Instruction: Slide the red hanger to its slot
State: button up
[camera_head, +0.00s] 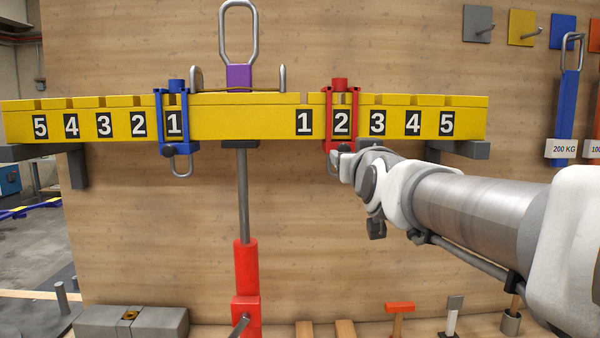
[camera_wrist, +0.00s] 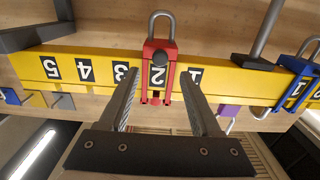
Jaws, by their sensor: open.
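The red hanger (camera_head: 341,92) sits on the yellow beam (camera_head: 240,122), framing the 2 on its right half. It also shows in the upside-down wrist view (camera_wrist: 160,48), with its grey loop pointing up there. My gripper (camera_wrist: 160,75) is open, one finger on each side of the red hanger, with gaps on both sides. I cannot tell how far the fingers reach in depth. In the head view my arm comes from the right and its end covers the hanger's lower part. The beam has small notches along its top edge near the numbers.
A blue hanger (camera_head: 176,118) sits at 1 on the beam's left half. A purple block with a grey ring (camera_head: 239,75) stands at the beam's middle. A grey post (camera_head: 243,190) stands below it. Grey brackets (camera_head: 77,165) lie under the beam ends. Blue weights hang at right.

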jog(key=s+b, duration=0.1)
jog(key=s, duration=0.9)
jog(key=shift+s, duration=0.4)
jog(key=shift+f, duration=0.1)
jog(key=s+d+f+g, duration=0.1)
jog(key=s+f+g, duration=0.5)
jog(key=f, duration=0.8)
jog(key=s+d+f+g, duration=0.1)
jog(key=s+f+g, duration=0.5)
jog(key=s+f, duration=0.4)
notch_tip(320, 180, down, 5)
jog(key=shift+s+d+f, duration=0.2)
jog(key=shift+s+d, duration=0.1)
jog(key=shift+s, duration=0.05)
jog(key=shift+d, duration=0.1)
